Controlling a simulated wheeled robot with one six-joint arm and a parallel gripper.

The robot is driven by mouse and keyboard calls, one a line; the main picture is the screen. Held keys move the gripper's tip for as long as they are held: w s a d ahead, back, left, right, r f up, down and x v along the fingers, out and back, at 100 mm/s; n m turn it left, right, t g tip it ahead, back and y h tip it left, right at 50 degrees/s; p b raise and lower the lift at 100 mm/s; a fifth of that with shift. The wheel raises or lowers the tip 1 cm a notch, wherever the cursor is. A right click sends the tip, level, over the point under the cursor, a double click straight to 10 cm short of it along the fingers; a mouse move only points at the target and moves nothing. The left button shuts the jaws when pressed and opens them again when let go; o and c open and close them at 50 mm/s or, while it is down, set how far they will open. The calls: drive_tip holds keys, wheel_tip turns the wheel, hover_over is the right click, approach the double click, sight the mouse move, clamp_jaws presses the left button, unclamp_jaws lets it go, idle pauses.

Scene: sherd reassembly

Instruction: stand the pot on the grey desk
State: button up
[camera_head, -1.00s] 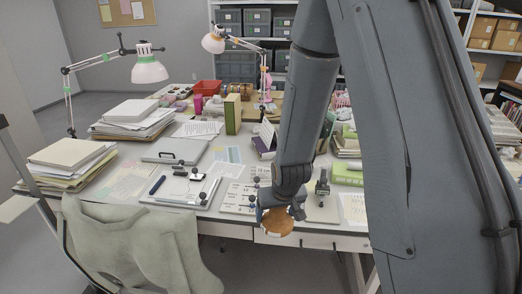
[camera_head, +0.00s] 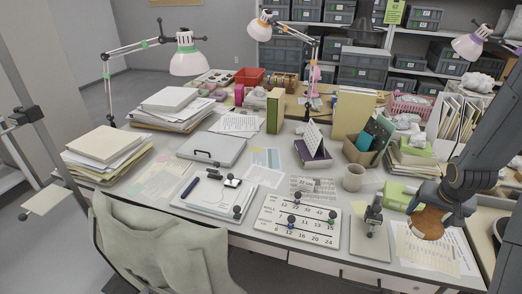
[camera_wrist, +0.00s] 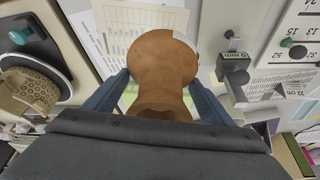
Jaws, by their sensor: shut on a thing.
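The pot (camera_head: 426,224) is orange-brown with a wide round end and a narrower waist. My gripper (camera_wrist: 157,92) is shut on it, one blue-grey finger on each side of the waist in the wrist view. The pot's wide end (camera_wrist: 150,52) faces away from my palm there, with a pale patch at its upper right edge. In the head view my gripper holds the pot at the right part of the grey desk (camera_head: 352,200), over printed sheets. I cannot tell whether the pot touches the desk. My palm hides part of the pot.
A microscope-like stand (camera_head: 372,222) is left of the pot, beside a numbered board (camera_head: 298,222). A green book (camera_head: 398,195) and a mug (camera_head: 353,178) lie behind. Printed sheets (camera_head: 430,252) cover the desk near the pot. A draped chair (camera_head: 160,250) stands in front.

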drive_tip(key=shift+d+r, duration=0.15)
drive_tip(key=shift+d, duration=0.85)
wheel_tip(320, 180, down, 5)
drive_tip(key=b, duration=0.2)
drive_tip(key=shift+f+b, duration=0.2)
drive_tip(key=shift+b, duration=0.2)
hover_over(416, 246)
drive_tip(key=shift+f, duration=2.35)
drive_tip(key=shift+f, duration=0.1)
drive_tip(key=o, duration=1.5)
